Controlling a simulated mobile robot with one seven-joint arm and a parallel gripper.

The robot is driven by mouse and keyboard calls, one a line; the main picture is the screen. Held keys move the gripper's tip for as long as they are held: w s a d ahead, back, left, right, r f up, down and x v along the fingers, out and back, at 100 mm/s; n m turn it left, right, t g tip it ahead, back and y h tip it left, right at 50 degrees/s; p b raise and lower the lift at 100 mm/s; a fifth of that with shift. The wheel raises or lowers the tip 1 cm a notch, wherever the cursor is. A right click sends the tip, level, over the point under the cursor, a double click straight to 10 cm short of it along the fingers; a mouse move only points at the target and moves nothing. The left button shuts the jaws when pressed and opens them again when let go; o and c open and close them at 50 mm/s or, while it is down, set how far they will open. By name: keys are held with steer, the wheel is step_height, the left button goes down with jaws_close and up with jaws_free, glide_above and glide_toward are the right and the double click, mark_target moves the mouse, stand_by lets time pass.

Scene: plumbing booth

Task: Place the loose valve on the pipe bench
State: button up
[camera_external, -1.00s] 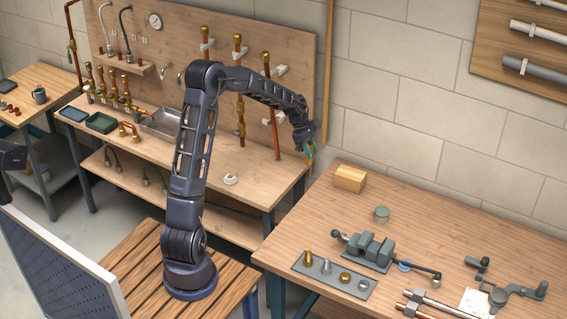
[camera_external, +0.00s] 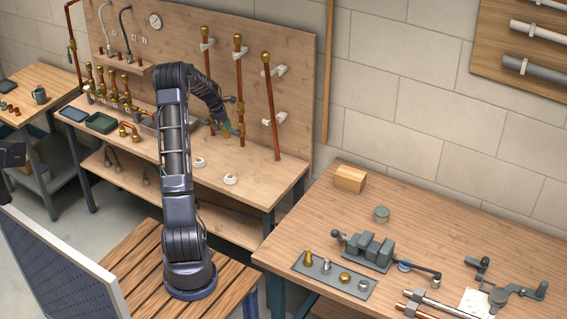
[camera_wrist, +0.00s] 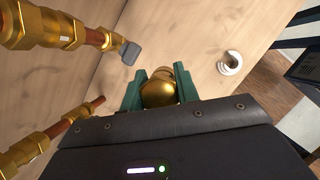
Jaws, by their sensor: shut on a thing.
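My gripper (camera_external: 229,130) is over the pipe bench (camera_external: 262,188), in front of its upright back board with copper pipes. In the wrist view, the green fingers of my gripper (camera_wrist: 159,88) are shut on a rounded brass piece, which looks like the loose valve (camera_wrist: 158,93). My gripper hides part of the valve, and it is too small to make out in the external view. Whether the valve touches the bench or a pipe, I cannot tell.
Copper pipes with brass fittings (camera_wrist: 60,30) stand close at the left in the wrist view. Two white round fittings (camera_external: 230,179) (camera_external: 199,162) lie on the pipe bench. A second workbench (camera_external: 310,225) with a vise (camera_external: 368,251) stands at the right.

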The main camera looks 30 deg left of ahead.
steer(key=s+a+r+n+y, duration=0.1)
steer(key=s+a+r+n, duration=0.2)
steer(key=a, duration=1)
steer(key=s+a+r+n+t+y, duration=0.1)
steer(key=s+a+r+n, duration=0.3)
steer(key=a, duration=0.9)
steer(key=s+a+n+y, duration=0.15)
steer(key=s+a, duration=0.45)
steer(key=a, duration=0.7)
steer(key=shift+n, duration=0.35)
steer(key=f, duration=1.9)
steer(key=shift+w+d+f, duration=0.15)
steer(key=shift+w+d, duration=0.1)
steer(key=shift+f, duration=0.15)
steer(key=o, duration=1.1)
steer(key=shift+o, duration=0.2)
steer(key=v, duration=1.2)
steer(key=shift+s, duration=0.15)
